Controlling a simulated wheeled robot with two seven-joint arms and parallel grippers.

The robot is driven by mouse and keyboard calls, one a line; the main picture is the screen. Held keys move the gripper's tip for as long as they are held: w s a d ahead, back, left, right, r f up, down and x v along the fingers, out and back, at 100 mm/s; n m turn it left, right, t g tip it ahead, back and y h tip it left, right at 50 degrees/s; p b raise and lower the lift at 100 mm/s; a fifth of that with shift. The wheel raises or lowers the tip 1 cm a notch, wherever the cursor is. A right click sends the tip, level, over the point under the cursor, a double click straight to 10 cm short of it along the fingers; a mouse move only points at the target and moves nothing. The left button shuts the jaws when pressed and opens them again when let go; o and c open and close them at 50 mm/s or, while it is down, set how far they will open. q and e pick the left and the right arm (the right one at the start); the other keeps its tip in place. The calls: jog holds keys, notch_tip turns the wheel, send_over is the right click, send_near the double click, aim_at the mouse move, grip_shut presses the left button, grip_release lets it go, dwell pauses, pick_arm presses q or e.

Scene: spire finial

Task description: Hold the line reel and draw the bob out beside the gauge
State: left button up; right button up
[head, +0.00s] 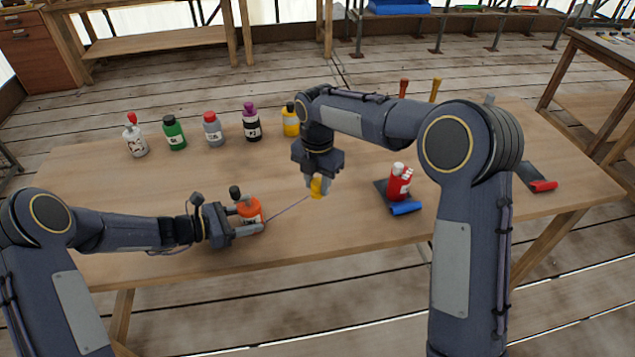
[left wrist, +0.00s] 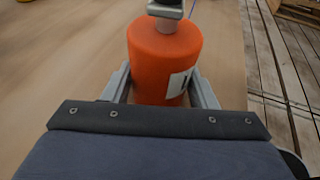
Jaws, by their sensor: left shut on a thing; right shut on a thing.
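The orange line reel (head: 251,211), a bottle-like body with a dark top and a white label, stands near the front edge of the table. My left gripper (head: 247,228) is shut on it; in the left wrist view the orange body (left wrist: 165,62) sits between both fingers. A thin purplish line (head: 288,210) runs from the reel up and right to the yellow bob (head: 317,187). My right gripper (head: 319,177) is shut on the bob, apparently a little above the table. I cannot tell which thing is the gauge.
Several bottles, including a green one (head: 174,133) and a yellow one (head: 290,120), stand along the back left. A red bottle (head: 399,184) stands right of the bob, by a blue roll (head: 405,208). A red-ended dark piece (head: 541,185) lies far right. The table's left part is clear.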

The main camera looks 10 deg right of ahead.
jog(key=shift+f, duration=4.4)
jog(key=shift+d, duration=0.1)
jog(key=shift+w+d, duration=0.15)
jog(key=shift+d, duration=2)
jog(key=shift+w+d, duration=0.2)
jog(key=shift+d, duration=2)
jog(key=shift+w+d, duration=0.15)
jog(key=shift+d, duration=2)
jog(key=shift+a, duration=0.1)
jog(key=shift+a+f, duration=0.15)
jog(key=shift+a, duration=0.25)
jog(key=shift+a, duration=0.1)
jog(key=shift+f, duration=0.4)
